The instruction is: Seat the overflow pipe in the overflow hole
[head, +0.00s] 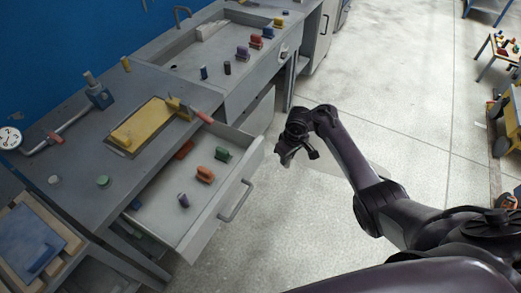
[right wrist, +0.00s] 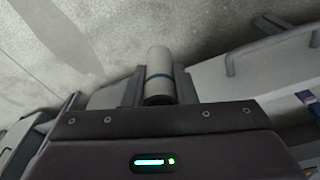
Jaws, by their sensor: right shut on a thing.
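My right gripper (head: 287,155) hangs over the floor, to the right of the open drawer. In the right wrist view it is shut on a pale grey cylinder with a dark blue band, which looks like the overflow pipe (right wrist: 159,62). The pipe sticks out beyond the fingers, with the floor behind it. In the head view the pipe is too hidden or small to make out. My left gripper is not in view.
The open drawer (head: 219,207) holds several coloured pieces. The grey bench (head: 60,150) carries a yellow mould plate (head: 150,125) and a clamp-like fixture (head: 98,92). A recessed tray (head: 190,62) with several coloured handled pieces along its front lies farther back.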

